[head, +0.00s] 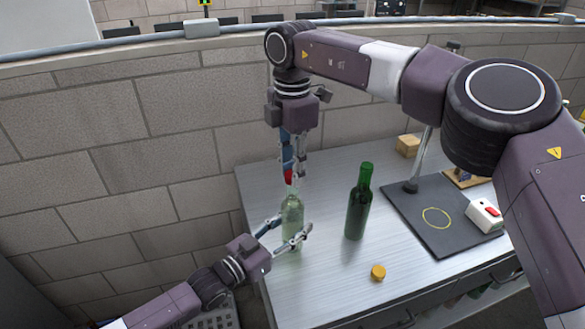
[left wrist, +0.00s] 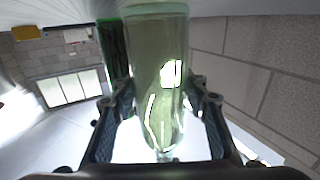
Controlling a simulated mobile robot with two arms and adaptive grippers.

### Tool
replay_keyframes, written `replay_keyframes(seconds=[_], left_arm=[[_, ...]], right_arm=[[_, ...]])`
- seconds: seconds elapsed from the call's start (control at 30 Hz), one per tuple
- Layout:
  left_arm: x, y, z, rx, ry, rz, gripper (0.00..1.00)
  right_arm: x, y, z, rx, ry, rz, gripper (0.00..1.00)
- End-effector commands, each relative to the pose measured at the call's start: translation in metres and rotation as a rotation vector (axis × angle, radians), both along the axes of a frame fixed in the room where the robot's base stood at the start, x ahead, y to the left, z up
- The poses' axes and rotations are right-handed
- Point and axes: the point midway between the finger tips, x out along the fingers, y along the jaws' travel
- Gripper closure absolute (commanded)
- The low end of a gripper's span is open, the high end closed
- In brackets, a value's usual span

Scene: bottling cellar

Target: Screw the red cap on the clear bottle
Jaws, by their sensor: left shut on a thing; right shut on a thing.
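The clear bottle (head: 292,222) stands upright near the left edge of the metal table in the head view. My left gripper (head: 291,236) is shut on its body from the left. In the left wrist view the clear bottle (left wrist: 158,70) fills the space between the fingers of my left gripper (left wrist: 160,100). My right gripper (head: 293,172) points down from above, shut on the red cap (head: 289,177). The red cap is at the top of the clear bottle's neck; I cannot tell whether it touches the mouth or is threaded on.
A green bottle (head: 358,203) stands right of the clear bottle. A yellow cap (head: 378,272) lies near the table's front edge. A block wall (head: 150,150) is behind.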

Motion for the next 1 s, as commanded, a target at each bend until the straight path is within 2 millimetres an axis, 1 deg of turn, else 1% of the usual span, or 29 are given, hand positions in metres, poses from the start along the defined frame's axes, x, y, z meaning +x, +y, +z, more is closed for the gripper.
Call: replay_keyframes(seconds=[0.03,0.2,0.53,0.6,0.8,1.0], left_arm=[[0.0001,0.0003,0.0002,0.001,-0.001,0.0,1.0],[0.0001,0.0002,0.0002,0.001,-0.001,0.0,1.0],[0.0,0.0001,0.0002,0.001,-0.001,0.0,1.0],[-0.0001,0.0001,0.0002,0.001,-0.001,0.0,1.0],[0.0,0.0,0.0,0.001,-0.001,0.0,1.0],[0.0,0.0,0.0002,0.001,-0.001,0.0,1.0]], right_arm=[[0.0005,-0.0001,0.0003,0.0,-0.001,-0.095,0.82],[0.0009,0.0,0.0001,0.0,-0.002,-0.434,0.82],[0.0003,0.0013,-0.0001,-0.006,-0.005,-1.033,0.82],[-0.0008,0.0016,-0.0009,-0.01,-0.004,-1.117,0.82],[0.0,0.001,-0.0013,-0.006,-0.002,-1.269,0.82],[0.0016,0.0002,-0.0005,0.0,-0.002,-1.308,0.82]])
